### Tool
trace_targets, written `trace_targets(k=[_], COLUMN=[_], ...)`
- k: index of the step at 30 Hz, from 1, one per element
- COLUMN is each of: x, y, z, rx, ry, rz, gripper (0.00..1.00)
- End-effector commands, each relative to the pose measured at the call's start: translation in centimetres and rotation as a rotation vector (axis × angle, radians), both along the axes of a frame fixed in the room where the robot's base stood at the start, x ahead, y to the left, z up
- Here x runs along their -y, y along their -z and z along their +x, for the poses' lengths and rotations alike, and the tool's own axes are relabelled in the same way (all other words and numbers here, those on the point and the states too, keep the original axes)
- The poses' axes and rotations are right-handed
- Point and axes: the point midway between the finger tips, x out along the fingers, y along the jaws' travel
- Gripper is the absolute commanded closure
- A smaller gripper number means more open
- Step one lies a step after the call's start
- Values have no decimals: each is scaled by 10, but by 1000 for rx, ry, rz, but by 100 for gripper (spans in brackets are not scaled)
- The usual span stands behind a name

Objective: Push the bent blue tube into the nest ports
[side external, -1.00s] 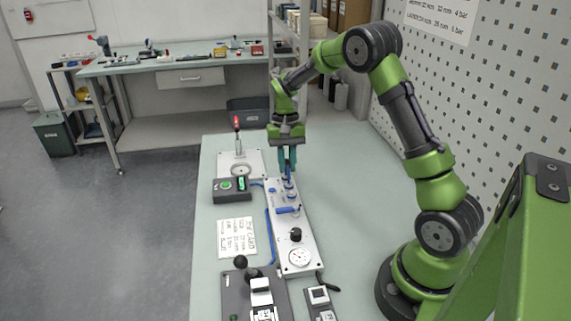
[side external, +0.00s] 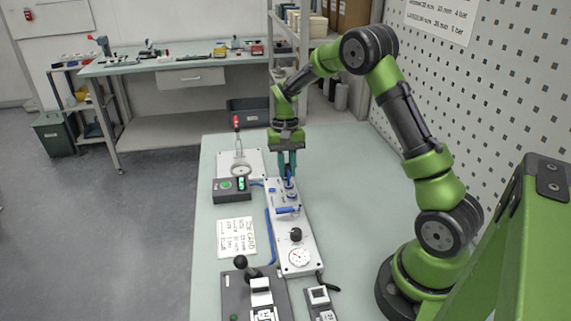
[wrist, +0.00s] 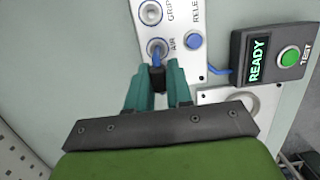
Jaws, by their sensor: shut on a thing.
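My gripper (side external: 288,172) points down over the far part of the pale nest plate (side external: 283,241). In the wrist view its teal fingers (wrist: 158,80) are shut on a dark piece with the bent blue tube (wrist: 156,58) showing just beyond the tips. The tube's visible end is at the ringed port marked AIR (wrist: 158,47); how deep it sits cannot be told. A second ringed port (wrist: 150,12), its label partly cut off as "GRIP", lies farther along the plate and looks empty. The rest of the tube is hidden by the fingers.
A control box (wrist: 270,57) with a lit READY display and green button stands beside the plate. A blue button (wrist: 193,40) and a blue lever-like part (side external: 287,210) are on the plate. A dark fixture (side external: 254,292) stands in front.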

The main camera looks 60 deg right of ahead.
Motion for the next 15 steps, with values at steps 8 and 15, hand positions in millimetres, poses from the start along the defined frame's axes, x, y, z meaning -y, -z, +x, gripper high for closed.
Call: trace_targets(k=[8,15], x=[0,0], y=[3,2], z=[0,0], rx=[-1,-1], ry=[0,0], rz=[1,1], gripper=[100,52])
